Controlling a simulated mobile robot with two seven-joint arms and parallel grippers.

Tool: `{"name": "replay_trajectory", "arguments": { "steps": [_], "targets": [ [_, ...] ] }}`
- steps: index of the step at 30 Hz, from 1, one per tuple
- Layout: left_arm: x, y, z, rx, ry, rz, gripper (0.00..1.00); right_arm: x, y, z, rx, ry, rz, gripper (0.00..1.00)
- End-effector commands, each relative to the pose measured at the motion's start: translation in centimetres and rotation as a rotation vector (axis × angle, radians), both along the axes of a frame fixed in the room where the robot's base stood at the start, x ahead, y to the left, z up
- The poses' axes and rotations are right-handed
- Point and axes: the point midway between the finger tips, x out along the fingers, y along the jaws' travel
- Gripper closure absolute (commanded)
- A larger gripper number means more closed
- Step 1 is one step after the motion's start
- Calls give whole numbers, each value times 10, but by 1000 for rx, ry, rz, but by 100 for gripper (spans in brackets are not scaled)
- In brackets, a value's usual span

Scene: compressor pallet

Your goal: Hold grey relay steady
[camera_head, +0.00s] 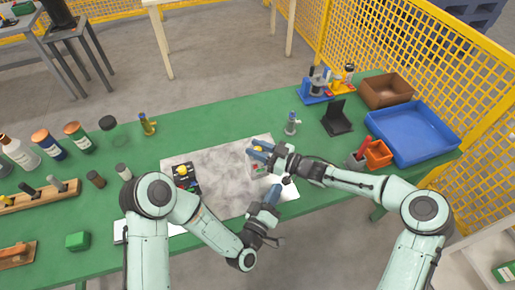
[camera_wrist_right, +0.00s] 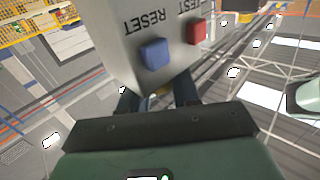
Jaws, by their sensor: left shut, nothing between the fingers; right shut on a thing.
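The grey relay (camera_wrist_right: 128,45) fills the upper middle of the right wrist view, with a blue RESET button (camera_wrist_right: 155,53) and a red TEST button (camera_wrist_right: 196,31). In the head view the relay (camera_head: 257,170) is small and partly hidden below my right gripper (camera_head: 256,150). My right gripper is shut on it; its fingers also show in the right wrist view (camera_wrist_right: 158,97). My left gripper (camera_head: 273,192) is shut and empty, just below and right of the relay, over the pale mat's right side. I cannot tell whether the relay touches the mat.
The pale mat (camera_head: 215,160) lies on the green table (camera_head: 225,120), with a dark part (camera_head: 184,178) on its left. Bottles (camera_head: 75,137) and a wooden rack (camera_head: 40,198) stand at left. A blue tray (camera_head: 412,133), brown bin (camera_head: 386,90) and black stand (camera_head: 337,118) are at right.

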Motion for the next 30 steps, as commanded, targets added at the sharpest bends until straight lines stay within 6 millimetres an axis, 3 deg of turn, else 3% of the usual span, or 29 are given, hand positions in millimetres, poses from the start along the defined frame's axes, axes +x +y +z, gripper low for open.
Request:
{"name": "replay_trajectory", "arguments": {
  "steps": [3, 4, 6, 17, 20, 30],
  "targets": [
    [0, 0, 0, 0, 0, 0, 100, 0, 0, 0, 0, 0, 0, 100],
    [0, 0, 0, 0, 0, 0, 100, 0, 0, 0, 0, 0, 0, 63],
    [0, 0, 0, 0, 0, 0, 100, 0, 0, 0, 0, 0, 0, 40],
    [0, 0, 0, 0, 0, 0, 100, -1, -4, 0, -1, 0, -1, 39],
    [0, 0, 0, 0, 0, 0, 100, -6, -14, -1, -3, 0, -2, 39],
    [0, 0, 0, 0, 0, 0, 100, -38, -77, 0, -3, 0, -4, 39]
  ]
}}
